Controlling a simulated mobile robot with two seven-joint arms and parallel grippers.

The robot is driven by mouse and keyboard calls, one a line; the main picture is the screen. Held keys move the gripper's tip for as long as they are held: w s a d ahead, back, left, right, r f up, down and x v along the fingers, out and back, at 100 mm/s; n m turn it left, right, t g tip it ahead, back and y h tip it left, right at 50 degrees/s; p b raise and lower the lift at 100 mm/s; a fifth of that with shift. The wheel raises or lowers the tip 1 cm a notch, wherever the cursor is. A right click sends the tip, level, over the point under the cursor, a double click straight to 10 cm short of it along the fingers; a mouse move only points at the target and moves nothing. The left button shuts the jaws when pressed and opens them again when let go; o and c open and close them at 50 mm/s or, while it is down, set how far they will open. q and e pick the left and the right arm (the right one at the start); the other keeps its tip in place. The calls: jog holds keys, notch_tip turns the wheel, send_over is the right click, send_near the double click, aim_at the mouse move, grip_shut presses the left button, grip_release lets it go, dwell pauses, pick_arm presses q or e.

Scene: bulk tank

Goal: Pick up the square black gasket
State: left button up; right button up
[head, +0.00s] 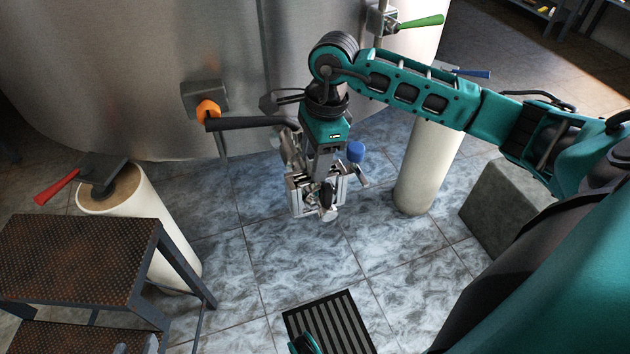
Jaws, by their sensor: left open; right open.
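I cannot make out the square black gasket for certain in the head view. My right gripper (325,212) hangs down near the middle, over the tiled floor in front of the steel tank. It is open; a small dark part shows between its metal pieces, and I cannot tell whether it belongs to the gripper. Two grey tips at the bottom edge, in front of the step stool, look like my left gripper (136,348); they stand apart, with the rest cut off.
The steel tank (120,60) has an orange-hubbed black-handled valve (207,108) and a green handle (421,21). Another pale post (426,170), a grey block (505,208) and a slatted grate (335,320) stand or lie around.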

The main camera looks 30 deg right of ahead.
grip_shut()
dwell(0.4)
